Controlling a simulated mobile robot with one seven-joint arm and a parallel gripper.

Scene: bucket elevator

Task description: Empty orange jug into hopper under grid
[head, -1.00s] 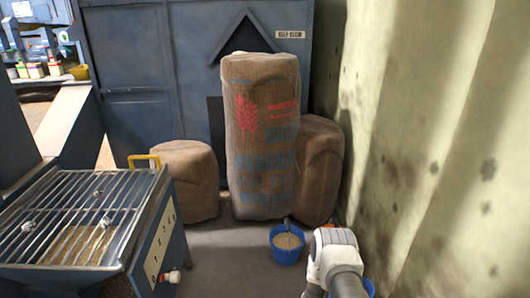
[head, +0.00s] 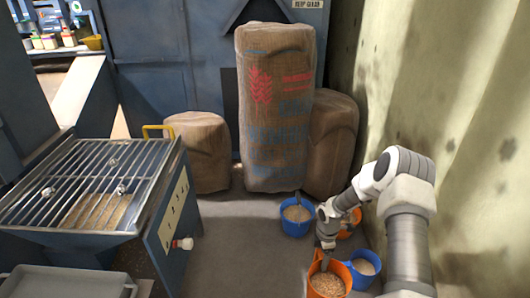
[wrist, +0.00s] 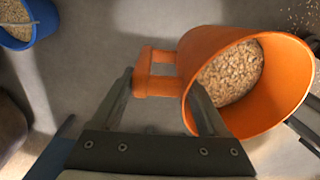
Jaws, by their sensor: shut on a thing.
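The orange jug (head: 328,283), holding pale grain, is at the bottom right of centre in the head view, by the floor. It also fills the right of the wrist view (wrist: 290,112), with its handle (wrist: 153,84) toward the left. My gripper (head: 326,250) reaches down to it; in the wrist view my fingers (wrist: 160,92) are on either side of the handle, shut on it. I cannot tell whether the jug touches the floor. The hopper (head: 178,212) stands at the left with a metal grid (head: 95,170) over its top. Grain shows beneath the bars.
Blue buckets (head: 289,226) and (head: 372,283) and another orange container (head: 357,216) stand close around the jug. Large sacks (head: 275,150) stand behind, and a wall (head: 460,120) is at the right. Bare floor (head: 235,240) lies between hopper and buckets.

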